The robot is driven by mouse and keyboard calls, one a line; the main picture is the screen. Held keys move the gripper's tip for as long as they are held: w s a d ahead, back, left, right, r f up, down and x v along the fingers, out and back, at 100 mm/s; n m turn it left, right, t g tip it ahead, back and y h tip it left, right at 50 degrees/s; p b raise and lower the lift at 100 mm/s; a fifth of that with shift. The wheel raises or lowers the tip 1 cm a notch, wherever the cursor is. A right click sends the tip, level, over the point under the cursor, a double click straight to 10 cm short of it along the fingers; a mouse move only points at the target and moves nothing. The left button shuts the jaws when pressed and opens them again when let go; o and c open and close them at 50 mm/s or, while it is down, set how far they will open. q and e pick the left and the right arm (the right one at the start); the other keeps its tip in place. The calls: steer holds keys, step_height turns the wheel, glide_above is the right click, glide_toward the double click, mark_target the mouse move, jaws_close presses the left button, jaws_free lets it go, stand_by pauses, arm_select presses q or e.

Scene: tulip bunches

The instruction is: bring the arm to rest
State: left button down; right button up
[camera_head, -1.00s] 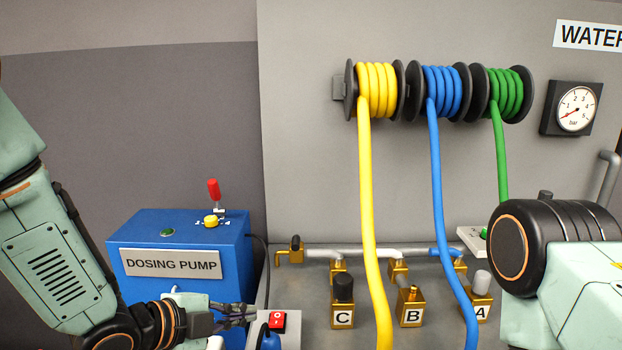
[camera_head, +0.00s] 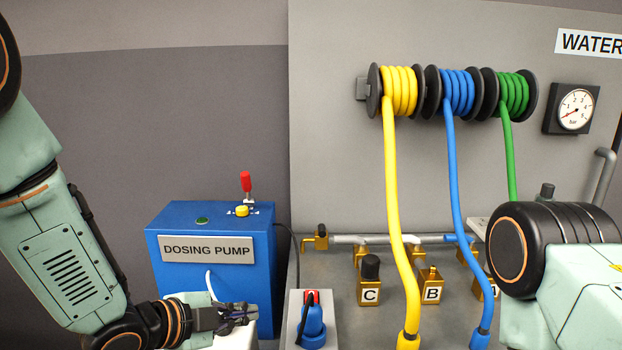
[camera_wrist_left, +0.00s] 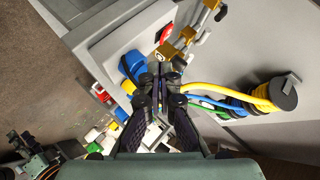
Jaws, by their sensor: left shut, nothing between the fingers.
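My left gripper (camera_head: 250,312) is shut and empty at the bottom of the head view, in front of the lower right of the blue dosing pump (camera_head: 160,270). Its black fingers are together in the left wrist view (camera_wrist_left: 161,78), with nothing between them. The arm runs up to the left edge of the head view. To the gripper's right, apart from it in the picture, a blue plug (camera_head: 312,325) stands at the grey socket box (camera_head: 329,335), partly over a red switch. At the right edge only links of my right arm show; its gripper is out of view.
Yellow (camera_head: 392,200), blue (camera_head: 455,190) and green (camera_head: 508,155) hoses hang from wall reels. The yellow and blue ones reach down past brass valves C (camera_head: 369,292) and B (camera_head: 430,292). A pressure gauge (camera_head: 575,109) is at the right. The wall above the pump is clear.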

arm_select(q)
steer(key=s+a+f+n+g+y+b, duration=0.1)
steer(key=s+a+f+n+g+y, duration=0.2)
steer(key=s+f+n, duration=0.45)
steer(key=s+a+f+n+y+b, duration=0.1)
steer(key=s+a+f+n+y, duration=0.25)
steer(key=f+n, duration=0.55)
steer(key=s+a+f+n+g+b, duration=0.1)
steer(key=s+a+f+g+b, duration=0.1)
steer(key=s+f, duration=0.5)
steer(key=s+a+f+n+g+y+b, duration=0.1)
steer(key=s+f+g, duration=0.3)
steer(key=s, duration=1.1)
step_height(320, 180, down, 3)
steer(key=shift+a+n+b, duration=0.35)
steer(key=shift+n, duration=0.3)
arm_select(e)
steer(key=f, duration=0.5)
steer(key=shift+w+d+f, duration=0.25)
steer(key=shift+d+f, duration=0.1)
steer(key=shift+d, duration=0.05)
